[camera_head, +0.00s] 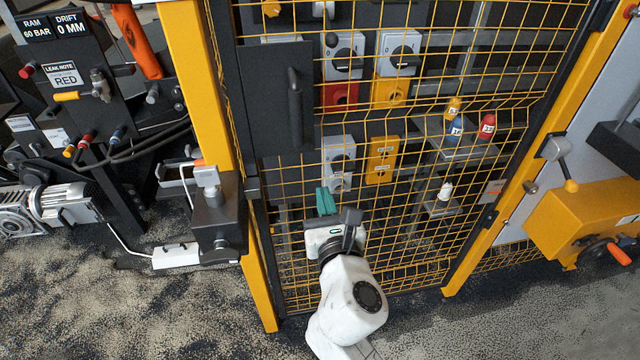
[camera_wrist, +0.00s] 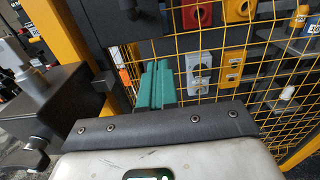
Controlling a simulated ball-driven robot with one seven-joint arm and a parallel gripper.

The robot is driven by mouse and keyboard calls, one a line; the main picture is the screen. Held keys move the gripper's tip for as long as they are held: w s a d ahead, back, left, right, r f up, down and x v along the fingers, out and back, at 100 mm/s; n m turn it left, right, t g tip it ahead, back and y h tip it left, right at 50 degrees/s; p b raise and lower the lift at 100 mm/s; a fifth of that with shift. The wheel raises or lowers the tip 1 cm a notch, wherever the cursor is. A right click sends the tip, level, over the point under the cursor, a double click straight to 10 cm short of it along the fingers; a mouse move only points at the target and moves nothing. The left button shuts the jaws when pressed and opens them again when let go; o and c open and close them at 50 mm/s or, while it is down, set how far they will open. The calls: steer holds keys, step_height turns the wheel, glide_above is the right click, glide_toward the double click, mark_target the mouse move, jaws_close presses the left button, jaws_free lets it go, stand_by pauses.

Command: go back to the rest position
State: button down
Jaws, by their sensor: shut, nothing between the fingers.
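My gripper (camera_head: 326,201) is in front of the yellow mesh gate (camera_head: 400,230), in its lower left part. Its green fingers are together and hold nothing. In the wrist view the green fingers (camera_wrist: 155,86) point toward the mesh, left of the grey and yellow switch boxes behind it. I cannot tell whether the fingertips touch the mesh. My white arm reaches up to it from the bottom of the head view.
A dark latch box (camera_head: 215,215) on the yellow post stands close left of my gripper. A black panel with a handle (camera_head: 294,105) is above. Behind the mesh are switch boxes (camera_head: 340,160) and coloured tagged items (camera_head: 487,126). A yellow unit (camera_head: 580,215) stands right. Speckled floor lies in front.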

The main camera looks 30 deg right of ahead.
steer(key=shift+v, duration=0.8)
steer(key=s+d+f+m+g, duration=0.95)
steer(key=s+f+m, duration=0.4)
steer(key=m, duration=0.55)
steer(key=s+a+f+m+g+y, duration=0.2)
steer(key=s+f+m+g, duration=0.1)
steer(key=s+m, duration=0.4)
steer(key=s+a+f+m+g+y, duration=0.2)
steer(key=s+f+m, duration=0.3)
steer(key=s, duration=0.3)
steer(key=shift+s+f+m+g+y, duration=0.3)
steer(key=shift+m+g+y, duration=0.4)
steer(key=shift+m+g, duration=0.2)
steer(key=c, duration=1.9)
jaws_free()
